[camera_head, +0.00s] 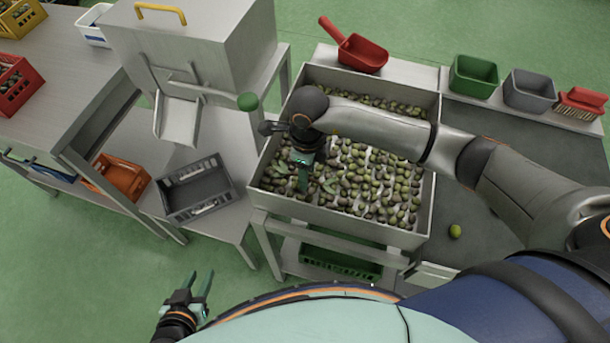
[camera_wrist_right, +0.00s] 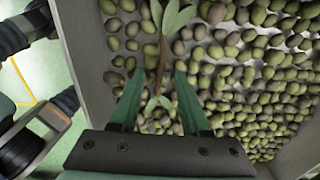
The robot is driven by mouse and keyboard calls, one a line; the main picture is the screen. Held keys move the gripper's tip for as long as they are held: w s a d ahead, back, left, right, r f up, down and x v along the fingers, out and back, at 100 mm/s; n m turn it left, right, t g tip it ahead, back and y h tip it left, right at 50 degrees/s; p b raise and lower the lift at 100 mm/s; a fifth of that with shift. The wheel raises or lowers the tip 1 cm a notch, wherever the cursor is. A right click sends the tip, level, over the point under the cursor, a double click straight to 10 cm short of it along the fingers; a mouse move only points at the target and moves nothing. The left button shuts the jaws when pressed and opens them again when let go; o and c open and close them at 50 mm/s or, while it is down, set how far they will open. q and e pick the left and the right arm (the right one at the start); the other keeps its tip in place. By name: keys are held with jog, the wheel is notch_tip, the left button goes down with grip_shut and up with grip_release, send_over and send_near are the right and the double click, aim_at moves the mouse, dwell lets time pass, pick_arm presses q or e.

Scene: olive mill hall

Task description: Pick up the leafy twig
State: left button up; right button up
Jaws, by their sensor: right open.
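The leafy twig (camera_wrist_right: 163,50) lies on the olives in the metal sorting tray (camera_head: 345,217), a brown stem with green leaves. In the right wrist view its stem runs down between my right fingertips, and a leaf shows at its lower end. My right gripper (camera_head: 303,182) points down into the left part of the tray. In the right wrist view the right gripper (camera_wrist_right: 158,80) is open, with its fingers apart on either side of the stem; I cannot tell the height gap. My left gripper (camera_head: 199,283) is open and empty, low at the left, away from the tray.
A metal hopper (camera_head: 195,50) with a chute stands left of the tray. A grey crate (camera_head: 197,188) and an orange crate (camera_head: 121,178) sit left. A red scoop (camera_head: 357,52), green bin (camera_head: 473,78) and grey bin (camera_head: 529,91) stand behind. A loose olive (camera_head: 455,231) lies right.

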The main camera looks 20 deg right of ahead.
jog(key=shift+f, duration=0.45)
jog(key=shift+c, duration=0.2)
grip_shut()
